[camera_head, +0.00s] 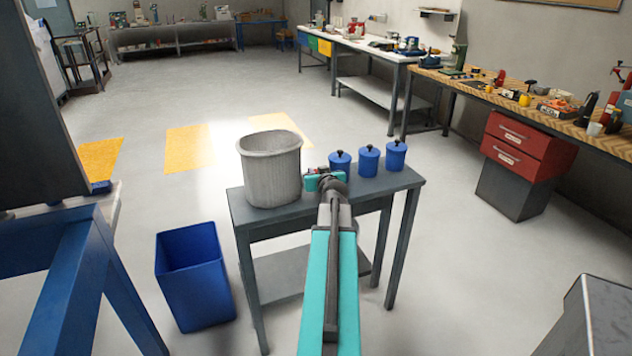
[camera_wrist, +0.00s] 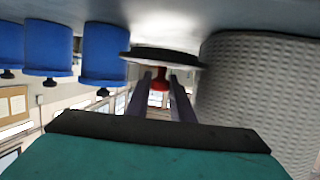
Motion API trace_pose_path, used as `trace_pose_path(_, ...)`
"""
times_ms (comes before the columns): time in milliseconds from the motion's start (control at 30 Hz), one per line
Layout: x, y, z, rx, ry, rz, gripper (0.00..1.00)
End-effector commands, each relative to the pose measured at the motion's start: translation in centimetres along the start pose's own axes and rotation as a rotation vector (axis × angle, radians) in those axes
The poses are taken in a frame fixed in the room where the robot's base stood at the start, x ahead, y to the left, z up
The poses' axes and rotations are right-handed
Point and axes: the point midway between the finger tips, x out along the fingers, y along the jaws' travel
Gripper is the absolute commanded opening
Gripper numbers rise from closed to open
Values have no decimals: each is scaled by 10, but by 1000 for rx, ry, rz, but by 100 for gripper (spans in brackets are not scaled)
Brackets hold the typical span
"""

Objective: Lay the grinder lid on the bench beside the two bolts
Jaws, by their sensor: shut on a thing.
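My gripper (camera_wrist: 160,90) is shut on the red knob of a round dark lid (camera_wrist: 165,57), which I take for the grinder lid. The wrist picture is upside down. The lid is close to the grey bench top; I cannot tell whether it touches. In the head view my gripper (camera_head: 316,178) is over the small grey bench (camera_head: 285,222), between a grey ribbed bucket (camera_head: 270,170) and three blue canisters (camera_head: 368,161). The lid is mostly hidden there by my wrist. The two bolts and the grinder cannot be made out.
The bucket stands close on one side of the lid, the canisters on the other. A blue bin (camera_head: 193,277) stands on the floor left of the bench. A wooden workbench (camera_head: 480,92) with tools and a red drawer cabinet (camera_head: 524,148) are at the right.

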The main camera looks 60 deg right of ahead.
Motion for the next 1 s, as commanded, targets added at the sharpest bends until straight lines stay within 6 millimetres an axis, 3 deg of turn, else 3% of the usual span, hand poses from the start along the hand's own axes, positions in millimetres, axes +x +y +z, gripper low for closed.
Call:
trace_pose_path(400, 9, 0, 30, 0, -1, 0, 0)
trace_pose_path(967, 11, 0, 36, 0, 0, 0, 0)
trace_pose_path(1000, 11, 0, 35, 0, 0, 0, 24)
